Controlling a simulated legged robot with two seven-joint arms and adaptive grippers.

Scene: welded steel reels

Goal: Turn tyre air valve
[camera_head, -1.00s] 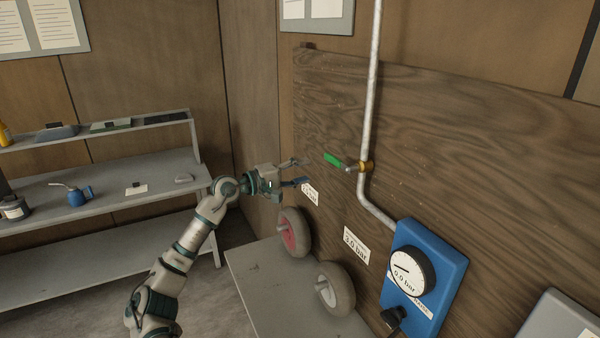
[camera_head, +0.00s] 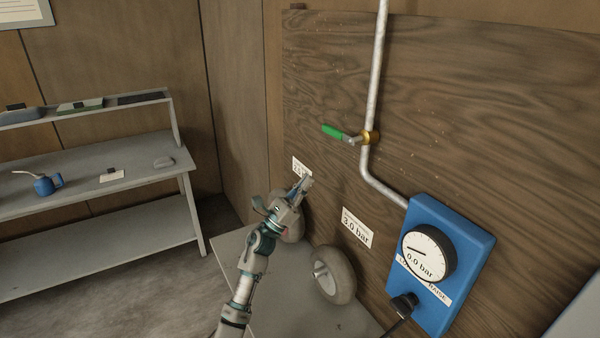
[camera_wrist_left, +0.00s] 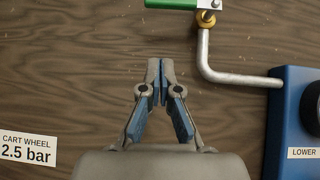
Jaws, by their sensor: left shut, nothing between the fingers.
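The air valve is a brass body (camera_head: 370,138) on the grey pipe, with a green lever handle (camera_head: 333,131) pointing left, across the pipe. In the left wrist view the green handle (camera_wrist_left: 170,4) is cut by the top edge, beside the brass body (camera_wrist_left: 206,19). My left gripper (camera_head: 306,182) is shut and empty, in front of the wooden board, below and left of the handle and apart from it. Its fingertips (camera_wrist_left: 160,68) meet in the left wrist view, below the handle. My right gripper is not in view.
A blue gauge box (camera_head: 452,262) reads 0.0 bar, right of the pipe (camera_head: 374,70). Cards on the board read 3.0 bar (camera_head: 357,228) and 2.5 bar (camera_wrist_left: 27,148). A wheel (camera_head: 335,275) stands on the grey bench (camera_head: 235,262). A shelf (camera_head: 90,190) stands left.

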